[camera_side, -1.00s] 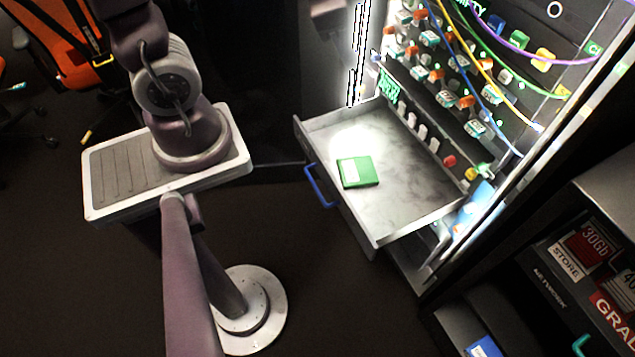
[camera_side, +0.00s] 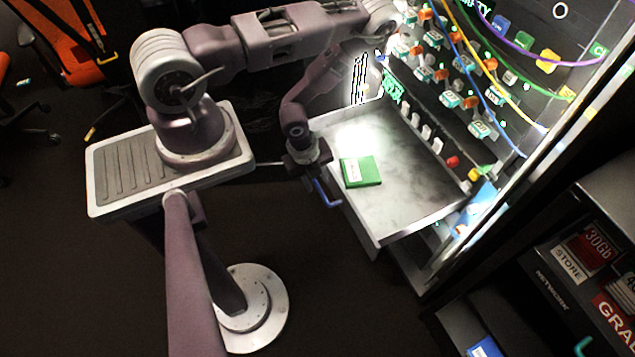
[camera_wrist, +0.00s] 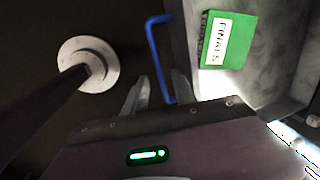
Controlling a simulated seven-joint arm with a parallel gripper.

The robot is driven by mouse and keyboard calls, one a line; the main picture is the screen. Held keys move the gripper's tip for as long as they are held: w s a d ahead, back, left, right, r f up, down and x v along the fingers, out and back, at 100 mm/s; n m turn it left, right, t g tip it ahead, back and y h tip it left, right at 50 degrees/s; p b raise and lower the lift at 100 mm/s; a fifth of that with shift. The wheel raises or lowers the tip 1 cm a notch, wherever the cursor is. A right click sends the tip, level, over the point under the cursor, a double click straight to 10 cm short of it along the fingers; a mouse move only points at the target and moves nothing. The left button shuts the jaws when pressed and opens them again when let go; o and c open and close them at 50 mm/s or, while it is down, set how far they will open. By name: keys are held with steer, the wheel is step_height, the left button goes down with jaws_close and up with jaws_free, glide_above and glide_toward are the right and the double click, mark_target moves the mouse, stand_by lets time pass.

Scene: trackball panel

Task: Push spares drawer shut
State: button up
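The spares drawer (camera_side: 410,217) is a grey metal drawer standing pulled out from the lit panel cabinet. Its blue bar handle (camera_side: 327,195) is on the front face and also shows in the wrist view (camera_wrist: 153,55). My gripper (camera_side: 314,178) is at the drawer front by the handle's upper end. In the wrist view its two fingers (camera_wrist: 160,82) are apart, with part of the handle seen between them. I cannot tell whether they touch it. A green box (camera_side: 361,171) lies in the drawer; its label reads FINALS in the wrist view (camera_wrist: 229,40).
The panel (camera_side: 470,75) above the drawer carries coloured switches and hanging cables. A dark shelf unit (camera_side: 545,285) with labelled boxes stands at the lower right. An orange chair (camera_side: 75,60) is at the upper left.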

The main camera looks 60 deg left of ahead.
steer(key=shift+w+f, duration=0.25)
steer(key=shift+f, duration=0.85)
jaws_close()
steer(key=shift+r, duration=0.1)
stand_by(0.5)
